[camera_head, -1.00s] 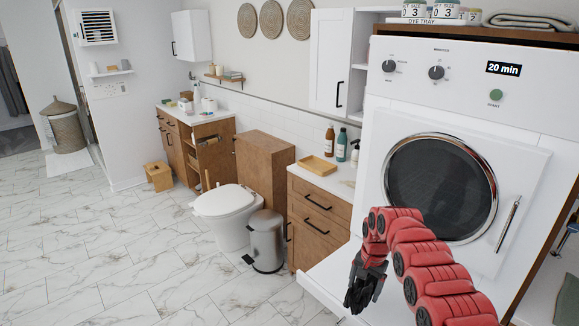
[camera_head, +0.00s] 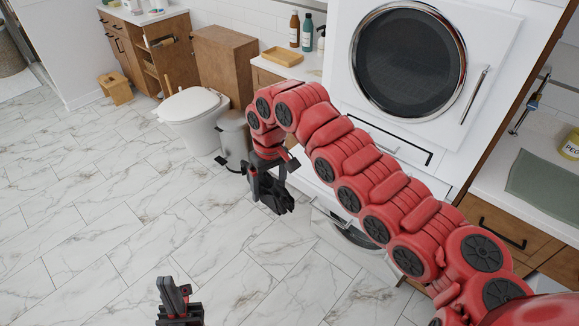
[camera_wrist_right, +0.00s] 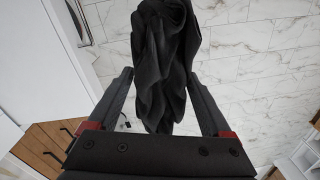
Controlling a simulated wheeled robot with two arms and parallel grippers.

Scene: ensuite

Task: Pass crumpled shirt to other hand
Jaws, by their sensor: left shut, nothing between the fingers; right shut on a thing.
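The crumpled shirt (camera_wrist_right: 165,45) is a bunched black cloth. In the right wrist view it hangs between the two fingers and extends past their tips. My right gripper (camera_head: 268,192) is shut on it, above the floor near the middle of the head view. There the shirt is a small dark bundle, hard to separate from the black fingers. My left gripper (camera_head: 176,298) shows at the bottom edge of the head view, left of and apart from the shirt. It is shut and empty, and the rest of that arm is out of view.
A white appliance with a round dark door (camera_head: 408,62) stands behind my right arm. A toilet (camera_head: 190,105), a grey bin (camera_head: 232,135) and wooden cabinets line the back. A counter (camera_head: 545,180) is at the right. The marble floor (camera_head: 90,210) at left is clear.

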